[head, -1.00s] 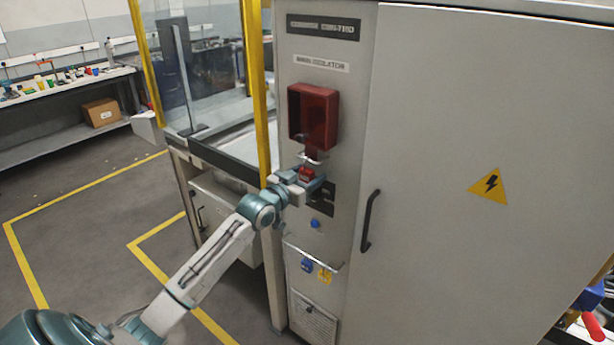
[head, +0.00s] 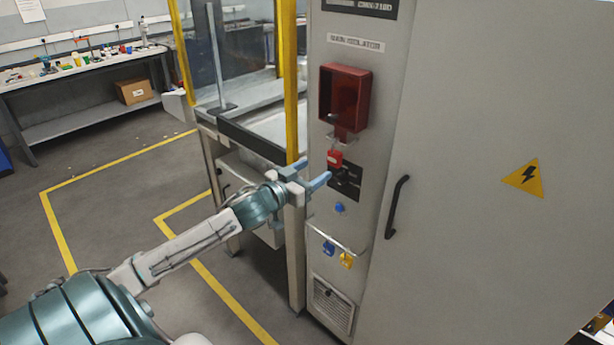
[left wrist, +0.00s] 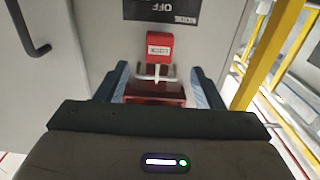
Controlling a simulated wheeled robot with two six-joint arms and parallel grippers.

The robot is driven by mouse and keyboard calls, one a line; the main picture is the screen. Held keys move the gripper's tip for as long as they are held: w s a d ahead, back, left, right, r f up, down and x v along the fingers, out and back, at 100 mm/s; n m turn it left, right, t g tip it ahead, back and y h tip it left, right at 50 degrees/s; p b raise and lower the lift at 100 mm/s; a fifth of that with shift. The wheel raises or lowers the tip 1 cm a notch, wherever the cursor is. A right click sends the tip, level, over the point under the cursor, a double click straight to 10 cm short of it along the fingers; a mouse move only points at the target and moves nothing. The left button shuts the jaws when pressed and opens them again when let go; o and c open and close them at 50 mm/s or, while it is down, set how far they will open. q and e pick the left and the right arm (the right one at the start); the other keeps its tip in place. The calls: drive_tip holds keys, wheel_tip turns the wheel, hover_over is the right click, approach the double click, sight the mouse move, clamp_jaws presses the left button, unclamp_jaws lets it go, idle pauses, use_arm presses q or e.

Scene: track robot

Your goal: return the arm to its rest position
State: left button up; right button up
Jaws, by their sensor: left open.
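My left gripper (head: 314,171) is open and empty, in front of the grey cabinet and a little below and left of a red padlock (head: 334,158). The padlock hangs at the dark isolator plate (head: 346,184), under the open-fronted red box (head: 344,97). In the left wrist view the padlock (left wrist: 159,47) shows beyond and between the two blue fingers, clear of them, with its shackle toward the red box (left wrist: 155,92). My left arm reaches in from the lower left of the head view. My right gripper is not in view.
The cabinet door handle (head: 396,206) sticks out to the right. A rail (head: 335,238) with blue and yellow padlocks is below. A yellow-framed guarded bench (head: 291,85) stands close behind the gripper. Open floor (head: 110,215) with yellow lines lies left.

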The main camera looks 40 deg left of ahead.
use_arm(q)
drive_tip(key=shift+s, duration=0.75)
